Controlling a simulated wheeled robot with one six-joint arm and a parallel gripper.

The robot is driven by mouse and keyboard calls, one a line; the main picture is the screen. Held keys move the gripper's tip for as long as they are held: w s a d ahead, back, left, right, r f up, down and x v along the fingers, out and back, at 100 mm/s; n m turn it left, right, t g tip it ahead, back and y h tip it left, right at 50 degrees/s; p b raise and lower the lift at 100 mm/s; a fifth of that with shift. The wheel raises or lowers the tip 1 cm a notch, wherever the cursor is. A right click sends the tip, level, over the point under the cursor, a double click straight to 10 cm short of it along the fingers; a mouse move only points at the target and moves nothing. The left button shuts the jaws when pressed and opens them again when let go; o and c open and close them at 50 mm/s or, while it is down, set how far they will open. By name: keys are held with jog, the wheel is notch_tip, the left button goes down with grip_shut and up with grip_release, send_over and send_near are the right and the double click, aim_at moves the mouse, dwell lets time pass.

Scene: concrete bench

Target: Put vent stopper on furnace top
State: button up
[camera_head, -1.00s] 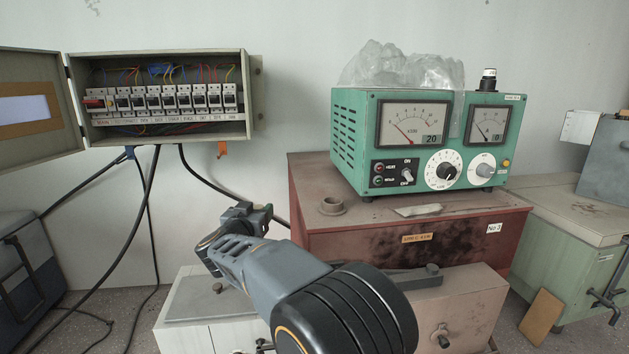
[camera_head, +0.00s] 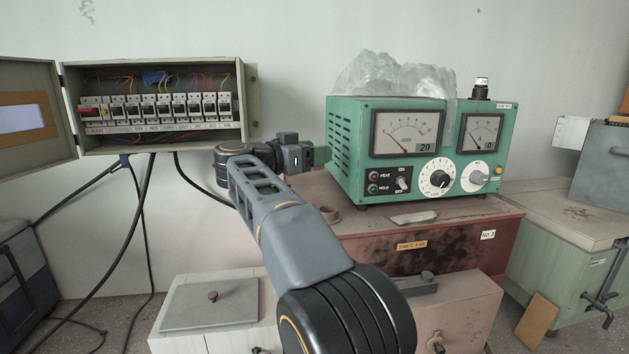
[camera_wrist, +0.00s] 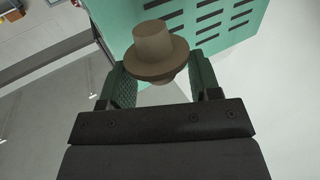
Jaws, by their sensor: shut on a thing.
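The brown vent stopper (camera_wrist: 155,45), with a wide flange and a narrower tapered end, is between the two green finger pads of my gripper (camera_wrist: 157,66) in the wrist view. My gripper is shut on it. In the head view my gripper (camera_head: 316,154) is raised just left of the green meter box, above the back left of the furnace. The stopper cannot be made out there. The red-brown furnace top (camera_head: 365,218) carries a small brown vent collar (camera_head: 330,214) near its left side, below and slightly right of my gripper.
The green meter box (camera_head: 345,150) stands on the furnace, close to my gripper, with clear plastic on top. A flat scrap (camera_head: 414,217) lies before it. An open breaker box (camera_head: 245,105) hangs at left. A pale lidded box (camera_head: 185,335) stands in front.

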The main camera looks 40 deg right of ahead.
jog(key=w+d+f, duration=0.2)
jog(key=w+f, duration=0.1)
jog(key=w+d+f+p, duration=0.1)
jog(key=d+f, duration=0.1)
jog(key=shift+w+f, duration=0.25)
jog(key=shift+w, duration=0.15)
jog(key=shift+w+d+f, duration=0.3)
jog(key=shift+w+f, duration=0.05)
jog(key=shift+f, duration=0.25)
jog(key=shift+w+d+f, duration=0.1)
jog(key=shift+f, duration=0.5)
jog(key=shift+w+d+f, duration=0.1)
jog(key=shift+f, duration=0.5)
jog(key=shift+a+f, duration=0.1)
jog(key=shift+f, duration=0.4)
jog(key=shift+s+f, duration=0.1)
jog(key=shift+f, duration=0.1)
jog(key=o, duration=0.9)
